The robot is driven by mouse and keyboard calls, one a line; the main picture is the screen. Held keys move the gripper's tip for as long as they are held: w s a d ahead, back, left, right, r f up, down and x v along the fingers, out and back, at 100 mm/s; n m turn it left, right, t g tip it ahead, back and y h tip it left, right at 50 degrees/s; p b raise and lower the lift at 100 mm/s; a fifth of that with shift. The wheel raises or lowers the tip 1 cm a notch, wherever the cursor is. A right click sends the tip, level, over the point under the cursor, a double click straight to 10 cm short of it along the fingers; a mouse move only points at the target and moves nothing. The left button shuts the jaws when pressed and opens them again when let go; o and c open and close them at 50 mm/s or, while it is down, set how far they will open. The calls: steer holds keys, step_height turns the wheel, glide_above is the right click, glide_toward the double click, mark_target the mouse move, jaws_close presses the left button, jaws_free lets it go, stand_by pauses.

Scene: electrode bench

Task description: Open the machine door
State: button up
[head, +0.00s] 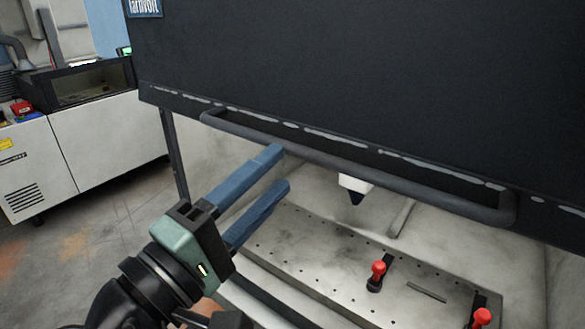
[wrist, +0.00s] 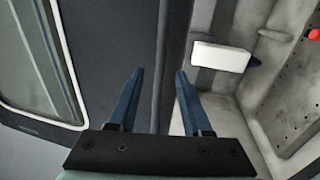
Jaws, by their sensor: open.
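The machine door (head: 350,70) is a large dark panel across the upper head view. Its lower edge is up off the machine bed, so the inside shows beneath it. A long dark bar handle (head: 365,172) runs along that lower edge. My gripper (head: 279,169) is open, with its two blue fingers pointing at the left part of the handle. In the wrist view, the handle (wrist: 172,50) runs upright between the open fingers (wrist: 159,72). I cannot tell whether the fingertips reach around the bar or stop short of it.
Below the door is a bed plate (head: 310,250) with rows of holes and red-knobbed clamps (head: 377,276). A white tool head (head: 354,186) hangs inside. A white cabinet (head: 80,145) stands at the left, with open floor (head: 110,230) before it.

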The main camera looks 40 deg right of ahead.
steer(key=b+v, duration=0.1)
steer(key=v, duration=0.5)
steer(key=shift+a+b, duration=0.35)
steer(key=shift+b, duration=0.05)
steer(key=shift+s+f, duration=0.1)
